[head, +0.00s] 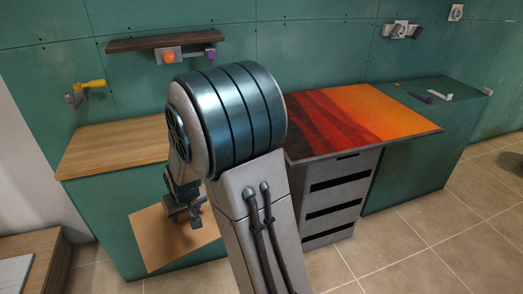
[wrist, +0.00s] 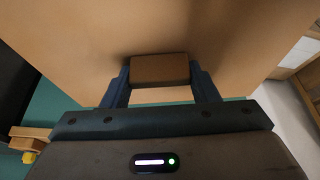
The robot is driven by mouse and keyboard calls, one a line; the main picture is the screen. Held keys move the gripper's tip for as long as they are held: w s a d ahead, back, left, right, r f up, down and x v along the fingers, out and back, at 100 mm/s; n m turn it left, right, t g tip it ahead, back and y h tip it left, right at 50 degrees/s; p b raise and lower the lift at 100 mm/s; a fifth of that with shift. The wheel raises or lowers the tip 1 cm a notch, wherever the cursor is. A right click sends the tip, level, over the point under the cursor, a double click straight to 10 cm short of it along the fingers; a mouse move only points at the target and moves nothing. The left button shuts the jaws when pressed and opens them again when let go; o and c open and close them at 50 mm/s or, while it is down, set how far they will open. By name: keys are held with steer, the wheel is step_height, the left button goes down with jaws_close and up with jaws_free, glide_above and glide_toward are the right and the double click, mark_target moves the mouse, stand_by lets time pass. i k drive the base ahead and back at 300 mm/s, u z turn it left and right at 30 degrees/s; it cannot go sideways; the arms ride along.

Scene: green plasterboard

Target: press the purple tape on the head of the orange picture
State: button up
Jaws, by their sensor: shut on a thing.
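The orange picture (head: 385,108) seems to be the flat panel with dark red to orange bands, lying on top of a grey drawer unit in the head view. A small purple strip (head: 420,97), perhaps the tape, lies on the green cabinet top to its right. Another small purple piece (head: 211,56) is on the wall by the shelf. My gripper (head: 184,212) is low at the left, in front of a tan board (head: 155,243). In the wrist view, its fingers are shut on a brown block (wrist: 160,70) against the tan board (wrist: 225,40). I cannot tell whether block and board are joined.
A wooden-topped counter (head: 115,142) stands behind the gripper at left. The grey drawer unit (head: 335,205) is right of my arm, beside a green cabinet (head: 415,155). A dark shelf (head: 150,43) and a yellow-handled fitting (head: 90,85) are on the wall. Tiled floor is clear at front right.

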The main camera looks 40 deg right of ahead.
mark_target(352, 122)
steer(key=u, duration=0.85)
steer(key=k, duration=0.55)
steer(key=z, duration=1.6)
